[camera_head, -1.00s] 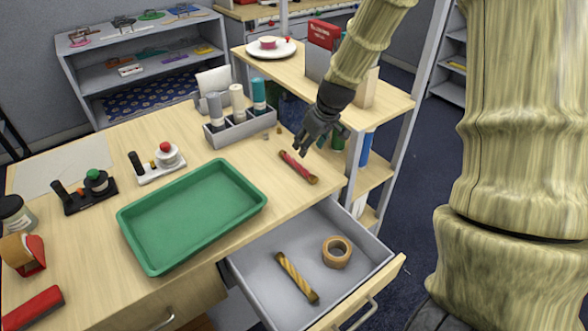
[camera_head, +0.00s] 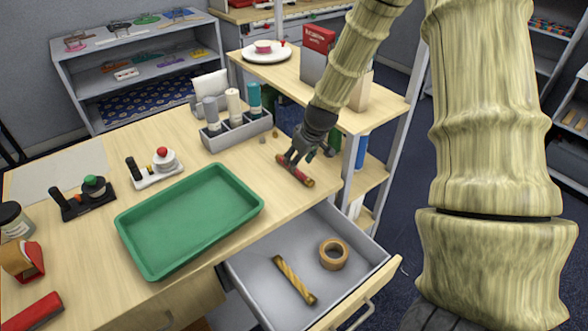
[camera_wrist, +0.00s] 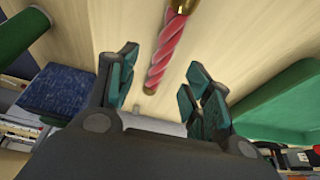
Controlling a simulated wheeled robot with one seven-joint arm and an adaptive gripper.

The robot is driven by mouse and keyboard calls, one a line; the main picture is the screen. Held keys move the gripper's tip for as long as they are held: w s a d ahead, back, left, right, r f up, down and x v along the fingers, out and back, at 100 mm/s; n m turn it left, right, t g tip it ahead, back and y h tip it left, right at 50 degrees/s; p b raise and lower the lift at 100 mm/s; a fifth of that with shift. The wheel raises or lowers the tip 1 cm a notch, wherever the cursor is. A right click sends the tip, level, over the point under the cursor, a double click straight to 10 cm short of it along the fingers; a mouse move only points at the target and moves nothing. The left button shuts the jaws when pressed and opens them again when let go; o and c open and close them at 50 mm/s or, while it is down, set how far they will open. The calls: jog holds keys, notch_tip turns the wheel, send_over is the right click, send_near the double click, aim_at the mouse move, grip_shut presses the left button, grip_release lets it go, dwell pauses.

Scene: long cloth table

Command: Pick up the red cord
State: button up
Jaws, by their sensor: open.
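The red cord (camera_head: 294,170) is a short twisted bar with brass-coloured ends. It lies on the wooden table near the right edge, between the green tray and the corner. In the wrist view, the cord (camera_wrist: 171,50) runs between the two fingers and extends beyond their tips. My gripper (camera_head: 297,158) is over the cord in the head view, its fingers partly covering the cord's upper side. In the wrist view, my gripper (camera_wrist: 160,80) is open, with a dark teal-padded finger on either side of the cord and gaps to both.
The green tray (camera_head: 143,262) lies left of the cord. A grey holder (camera_head: 238,133) with several bottles stands behind. Below the table edge, an open drawer (camera_head: 252,272) holds a yellow twisted bar (camera_head: 294,279) and a tape roll (camera_head: 333,253). A shelf unit (camera_head: 385,107) stands close on the right.

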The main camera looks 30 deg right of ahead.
jog(key=shift+p+x, duration=0.65)
jog(key=shift+x, duration=1.45)
grip_shut()
